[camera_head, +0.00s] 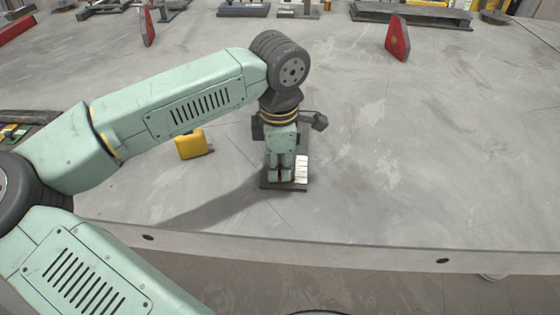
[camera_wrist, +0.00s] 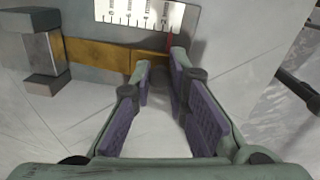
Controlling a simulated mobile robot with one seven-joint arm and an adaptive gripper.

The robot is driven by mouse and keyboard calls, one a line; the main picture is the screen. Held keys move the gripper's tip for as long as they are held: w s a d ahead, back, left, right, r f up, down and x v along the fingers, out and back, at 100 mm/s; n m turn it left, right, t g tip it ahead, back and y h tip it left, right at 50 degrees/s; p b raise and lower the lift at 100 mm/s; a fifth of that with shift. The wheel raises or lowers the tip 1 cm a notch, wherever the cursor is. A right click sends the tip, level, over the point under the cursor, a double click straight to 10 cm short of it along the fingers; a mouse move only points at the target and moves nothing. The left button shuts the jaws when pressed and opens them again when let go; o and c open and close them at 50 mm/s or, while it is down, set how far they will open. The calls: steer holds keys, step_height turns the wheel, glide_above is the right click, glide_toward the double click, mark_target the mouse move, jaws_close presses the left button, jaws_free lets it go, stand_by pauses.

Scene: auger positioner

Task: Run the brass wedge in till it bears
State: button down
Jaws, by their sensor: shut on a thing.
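The brass wedge (camera_wrist: 100,54) is a long, flat brass-coloured bar lying across the grey fixture below a white scale plate (camera_wrist: 140,12) in the wrist view. Its left end meets a steel block (camera_wrist: 44,54). A thin red pointer (camera_wrist: 169,41) stands at the right end of the scale. My gripper (camera_wrist: 160,64), with purple finger pads, is shut on the right end of the wedge, which shows between the fingertips. In the head view my gripper (camera_head: 280,176) points down at the small fixture, whose base (camera_head: 297,187) shows; the wedge is hidden there. Contact at the block is too small to tell.
A yellow case (camera_head: 193,144) lies on the grey table left of the fixture. Red angled plates (camera_head: 397,38) and dark metal parts stand along the back. The table to the right is clear; its front edge (camera_head: 350,246) is close to the fixture.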

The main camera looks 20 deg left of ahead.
steer(key=shift+w+a+f, duration=0.25)
steer(key=shift+w+f, duration=0.15)
steer(key=shift+w, duration=0.3)
stand_by(0.5)
steer(key=c, duration=1.5)
jaws_free()
steer(key=shift+w, duration=0.1)
steer(key=shift+r, duration=0.1)
steer(key=shift+r+p, duration=1.65)
steer(key=shift+r, duration=1.4)
steer(key=shift+f, duration=0.1)
